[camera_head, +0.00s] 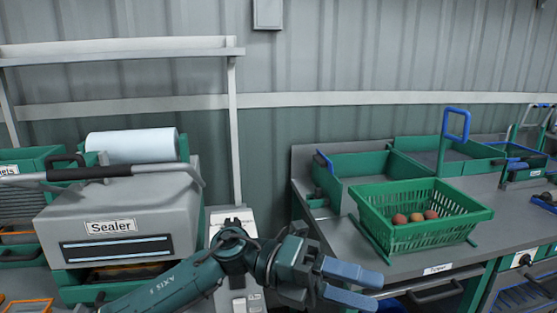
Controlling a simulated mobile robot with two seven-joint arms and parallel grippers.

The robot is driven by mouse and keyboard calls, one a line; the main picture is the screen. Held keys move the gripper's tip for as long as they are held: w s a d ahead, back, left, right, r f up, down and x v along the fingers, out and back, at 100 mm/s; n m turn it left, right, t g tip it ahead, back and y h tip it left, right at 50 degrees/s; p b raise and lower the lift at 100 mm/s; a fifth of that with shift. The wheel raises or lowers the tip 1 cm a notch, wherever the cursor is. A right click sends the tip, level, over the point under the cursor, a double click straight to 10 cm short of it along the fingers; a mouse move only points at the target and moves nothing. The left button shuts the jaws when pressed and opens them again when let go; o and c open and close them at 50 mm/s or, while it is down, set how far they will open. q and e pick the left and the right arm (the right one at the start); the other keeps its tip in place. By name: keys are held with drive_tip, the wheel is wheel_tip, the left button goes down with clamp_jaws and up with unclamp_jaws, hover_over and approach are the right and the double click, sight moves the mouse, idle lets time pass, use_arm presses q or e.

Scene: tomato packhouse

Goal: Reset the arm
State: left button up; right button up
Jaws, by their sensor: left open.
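My left arm comes in from the lower left, and its gripper (357,286) is at the bottom centre. Its two blue fingers are apart and point to the right, with nothing between them. The gripper is in front of the right-hand bench (314,221), near its front left corner, and apart from the basket. My right gripper is not in view.
A green basket (449,238) with a few reddish tomatoes (416,217) stands on the bench. Green trays line the bench's back. A grey sealer (121,214) with a bar handle and a white roll (132,145) stand at the left.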

use_arm(q)
drive_tip(key=w+a+f+n+t+y+p, duration=0.15)
drive_tip(key=a+f+n+t, duration=0.25)
drive_tip(key=n+t, duration=0.55)
drive_tip(key=w+a+f+n+t+y, duration=0.1)
drive_tip(key=w+a+f+n+t, duration=0.3)
drive_tip(key=n+t, duration=0.55)
drive_tip(key=w+a+f+n+t+y, duration=0.15)
drive_tip(key=a+f+n+t, duration=0.4)
drive_tip(key=n, duration=0.85)
drive_tip(key=s+a+f+n+g+y, duration=0.3)
drive_tip(key=s+a+f+n+y, duration=0.1)
drive_tip(key=s+f, duration=0.3)
drive_tip(key=s+a+f+n+g+y+p, duration=0.1)
drive_tip(key=s+a+f+n+g+y, duration=0.2)
drive_tip(key=f, duration=0.8)
drive_tip(key=s+a+n+y, duration=0.2)
drive_tip(key=s+a, duration=0.2)
drive_tip(key=s, duration=0.1)
drive_tip(key=shift+s+f, duration=0.25)
drive_tip(key=shift+f, duration=0.05)
